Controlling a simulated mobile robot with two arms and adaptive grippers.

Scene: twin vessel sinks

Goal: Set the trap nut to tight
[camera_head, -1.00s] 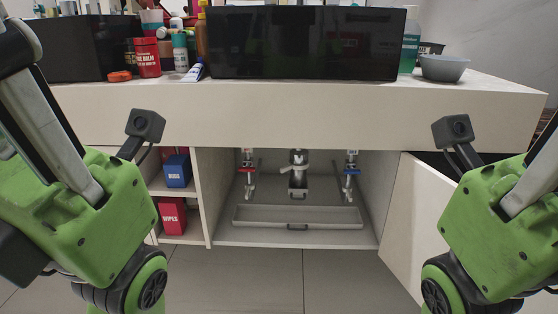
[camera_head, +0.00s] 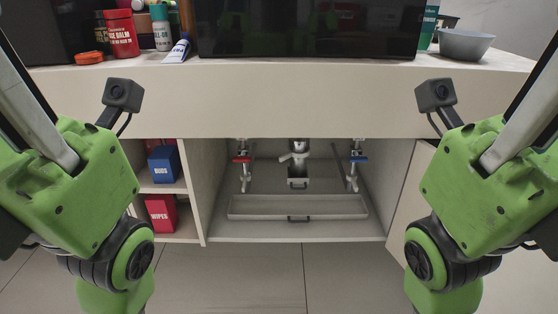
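The drain trap (camera_head: 298,160) hangs at the back middle of the open cabinet under the counter. It is a pale metal pipe with a dark-edged part at its lower end; the nut is too small to make out clearly. A red-handled valve (camera_head: 242,160) is to its left and a blue-handled valve (camera_head: 357,157) to its right. My two green arms stand at the left and right of the camera_head view, outside the cabinet and well apart from the trap. The fingers of both grippers are out of view.
A shallow grey tray (camera_head: 260,207) with a dark handle lies on the cabinet floor below the trap. Left shelves hold a blue box (camera_head: 164,166) and a red wipes box (camera_head: 160,213). An open door (camera_head: 408,205) stands at right. The counter (camera_head: 290,98) overhangs the opening.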

